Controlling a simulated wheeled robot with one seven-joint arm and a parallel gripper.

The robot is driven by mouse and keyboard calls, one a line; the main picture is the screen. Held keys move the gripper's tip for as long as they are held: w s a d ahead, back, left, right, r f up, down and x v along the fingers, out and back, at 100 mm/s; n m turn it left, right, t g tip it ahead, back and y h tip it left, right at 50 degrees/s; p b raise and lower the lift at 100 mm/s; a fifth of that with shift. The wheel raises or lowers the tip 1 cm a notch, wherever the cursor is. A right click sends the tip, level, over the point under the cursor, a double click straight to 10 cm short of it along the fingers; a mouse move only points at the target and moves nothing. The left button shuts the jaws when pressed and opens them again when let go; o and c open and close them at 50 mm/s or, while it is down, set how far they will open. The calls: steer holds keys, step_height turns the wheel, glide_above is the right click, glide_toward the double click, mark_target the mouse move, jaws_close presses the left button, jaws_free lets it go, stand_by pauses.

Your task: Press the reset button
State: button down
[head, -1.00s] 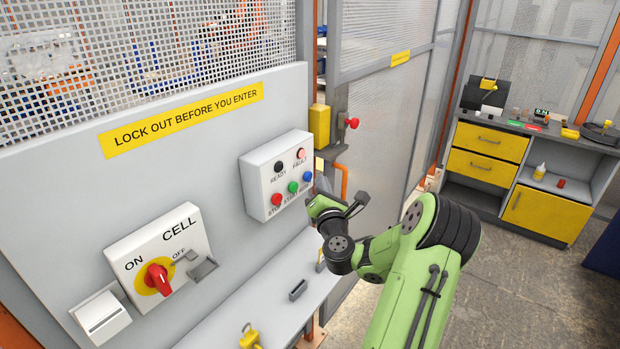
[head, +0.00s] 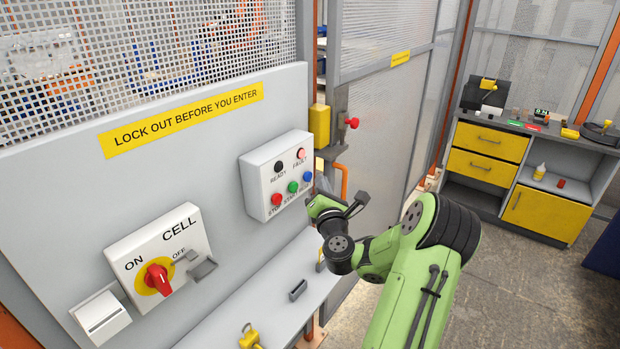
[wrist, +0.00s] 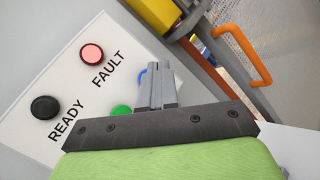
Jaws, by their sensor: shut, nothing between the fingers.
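The control box (head: 262,172) on the grey panel carries a red stop button (head: 276,200), a green start button (head: 293,187) and a blue button (head: 308,176), whose label is partly hidden and is likely the reset. Above them are a black READY lamp (head: 279,166) and a pinkish-red FAULT lamp (head: 301,154). In the wrist view the blue button (wrist: 142,76) shows only as an edge behind my gripper (wrist: 158,70). My gripper is shut and empty, with its fingertips at or just in front of the blue button. Whether they touch it is hidden.
A rotary ON/OFF switch (head: 158,279) with a red knob is at lower left. A narrow ledge (head: 262,310) runs below, with a yellow padlock (head: 249,337) on it. An orange door handle (wrist: 245,55) and yellow latch box (head: 319,124) are right of the control box.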

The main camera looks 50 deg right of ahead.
steer(key=shift+w, duration=0.1)
steer(key=shift+w+p, duration=0.35)
steer(key=shift+p, duration=0.05)
steer(key=shift+w+a+p, duration=0.1)
steer(key=shift+w+p, duration=0.25)
steer(key=shift+w, duration=0.1)
stand_by(0.7)
steer(key=shift+s, duration=0.15)
steer(key=shift+s+b, duration=0.45)
steer(key=shift+s, duration=0.3)
steer(key=s, duration=0.1)
steer(key=s+b, duration=0.1)
steer(key=s, duration=0.1)
steer(key=s+b, duration=0.1)
steer(key=s, duration=0.1)
steer(key=shift+d, duration=0.3)
